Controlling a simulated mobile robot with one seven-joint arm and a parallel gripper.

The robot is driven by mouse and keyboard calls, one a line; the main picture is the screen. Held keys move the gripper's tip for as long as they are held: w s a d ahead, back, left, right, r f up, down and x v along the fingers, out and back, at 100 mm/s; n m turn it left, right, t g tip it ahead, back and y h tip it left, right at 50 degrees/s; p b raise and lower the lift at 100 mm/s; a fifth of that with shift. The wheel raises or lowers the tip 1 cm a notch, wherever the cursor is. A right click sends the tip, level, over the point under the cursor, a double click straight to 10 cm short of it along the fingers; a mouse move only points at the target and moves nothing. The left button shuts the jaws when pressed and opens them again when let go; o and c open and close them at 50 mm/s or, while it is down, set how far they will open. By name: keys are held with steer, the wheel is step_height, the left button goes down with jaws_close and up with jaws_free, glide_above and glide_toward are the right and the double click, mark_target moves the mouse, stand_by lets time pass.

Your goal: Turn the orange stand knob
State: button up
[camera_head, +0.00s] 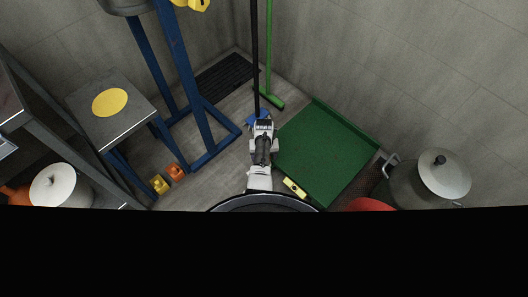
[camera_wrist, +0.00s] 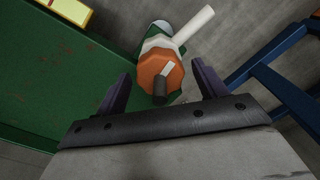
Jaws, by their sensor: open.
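The orange knob (camera_wrist: 158,70) shows in the wrist view as a many-sided orange disc with a short handle, pale at one end and dark at the other. It sits in front of a whitish body with a pale rod (camera_wrist: 194,24) pointing to the upper right and a green part behind. My gripper (camera_wrist: 163,82) is open; its two dark fingers show left and right of the knob, and I see no clear contact. In the head view my gripper (camera_head: 262,124) points down beside the green platform, and I cannot make out the knob there.
The green platform (camera_head: 322,150) lies right of my gripper, with a yellow block (camera_head: 294,187) at its near edge. A blue frame (camera_head: 190,75) stands left. A lidded pot (camera_head: 430,182) is right.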

step_height(320, 180, up, 14)
steer(key=p, duration=0.3)
steer(key=shift+f+p, duration=0.2)
steer(key=shift+p, duration=0.1)
stand_by(0.5)
